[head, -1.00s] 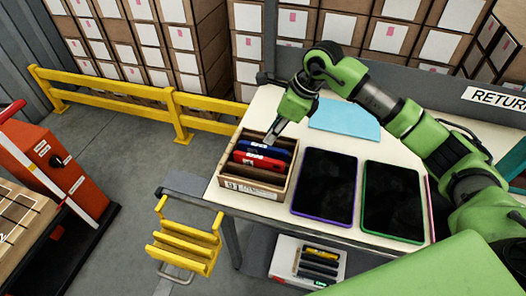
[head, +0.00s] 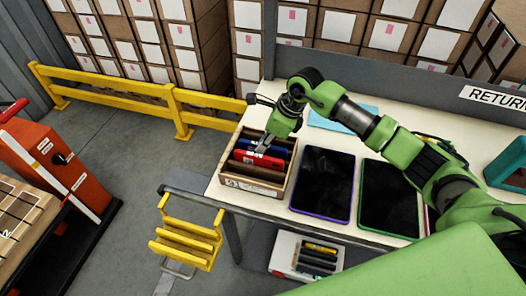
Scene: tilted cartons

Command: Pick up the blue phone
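A small open carton (head: 251,187) stands at the near left of the white table and holds upright phones. The blue phone (head: 279,150) is behind the red phone (head: 262,161) in it; only parts of the blue one show. My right gripper (head: 264,148) points down over the carton, with its fingertips at the phones' top edges and covering part of the blue one. Whether its fingers are apart or closed, or touch a phone, is too small to tell. My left gripper is not in view.
A purple-edged tablet (head: 322,185) and a green-edged tablet (head: 389,198) lie right of the carton. A light blue sheet (head: 341,121) lies behind them. A yellow step stool (head: 186,240) stands on the floor left of the table.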

